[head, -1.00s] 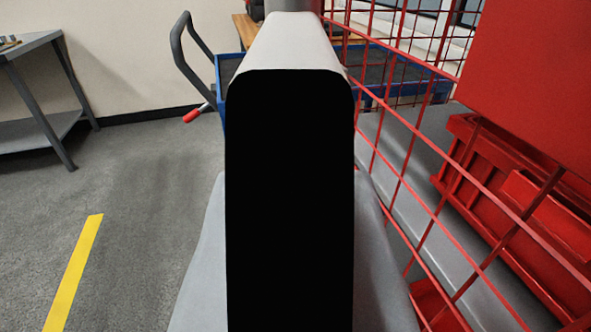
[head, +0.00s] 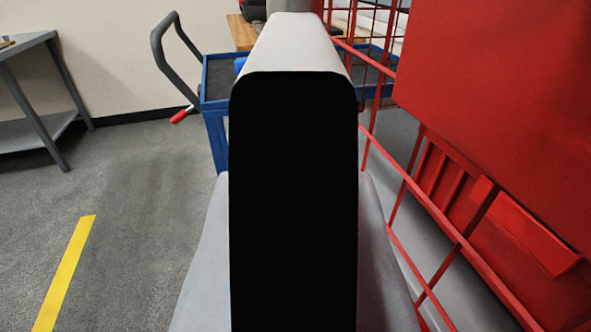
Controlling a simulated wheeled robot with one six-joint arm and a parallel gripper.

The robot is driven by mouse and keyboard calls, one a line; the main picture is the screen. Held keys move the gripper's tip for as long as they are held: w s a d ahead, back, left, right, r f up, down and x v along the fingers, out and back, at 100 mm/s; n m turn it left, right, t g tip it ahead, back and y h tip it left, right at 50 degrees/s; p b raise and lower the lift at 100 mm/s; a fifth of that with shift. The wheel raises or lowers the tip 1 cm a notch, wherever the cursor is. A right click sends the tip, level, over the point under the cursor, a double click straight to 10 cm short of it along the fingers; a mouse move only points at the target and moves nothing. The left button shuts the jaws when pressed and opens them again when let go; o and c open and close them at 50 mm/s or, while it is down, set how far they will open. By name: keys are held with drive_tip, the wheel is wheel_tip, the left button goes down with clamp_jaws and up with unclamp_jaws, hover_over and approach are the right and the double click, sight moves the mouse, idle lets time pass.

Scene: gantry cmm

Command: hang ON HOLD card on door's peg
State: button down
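Neither the ON HOLD card nor a peg can be made out in the head view. My gripper is not in view; my own grey and black body part fills the middle of the picture and hides what is behind it. A red wire-mesh frame (head: 411,186) stands close on the right, with a plain red panel (head: 500,95) at upper right. I cannot tell whether either is the door.
Red bins (head: 510,230) sit behind the mesh. A blue cart (head: 217,85) with a dark handle stands behind my body. A grey workbench (head: 30,42) is at far left. Open floor (head: 135,200) with a yellow line (head: 70,270) lies on the left.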

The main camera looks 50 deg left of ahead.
drive_tip(key=shift+w+d+f, duration=0.1)
drive_tip(key=shift+w+d, duration=0.35)
drive_tip(key=shift+w, duration=0.35)
drive_tip(key=shift+w+d, duration=0.4)
drive_tip(key=shift+w, duration=0.4)
